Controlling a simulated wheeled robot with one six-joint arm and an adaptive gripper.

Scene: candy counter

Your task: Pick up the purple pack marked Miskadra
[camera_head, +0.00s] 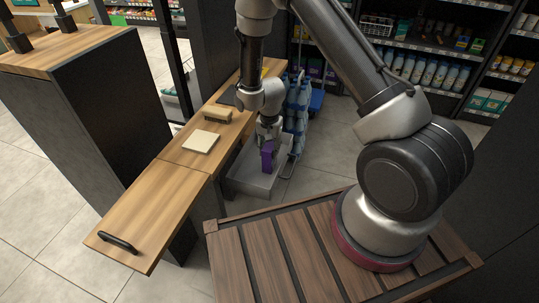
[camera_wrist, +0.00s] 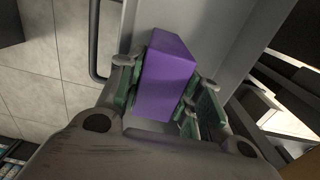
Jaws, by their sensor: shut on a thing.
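A purple pack (camera_head: 267,157) is held upright in my gripper (camera_head: 268,143) in the head view. It also shows in the wrist view, where the purple pack (camera_wrist: 168,75) stands between the two fingers of my gripper (camera_wrist: 160,85). The gripper is shut on it, one finger on each side. No lettering is readable on the faces that show. Behind and below the pack is a grey bin (camera_head: 244,182); I cannot tell whether the pack touches its floor.
A wooden counter (camera_head: 172,185) runs along the left of the bin, with a pale square block (camera_head: 201,141) and a tan box (camera_head: 217,114) on it. Blue stacked items (camera_head: 297,103) stand right of the bin. Stocked shelves (camera_head: 430,70) line the back.

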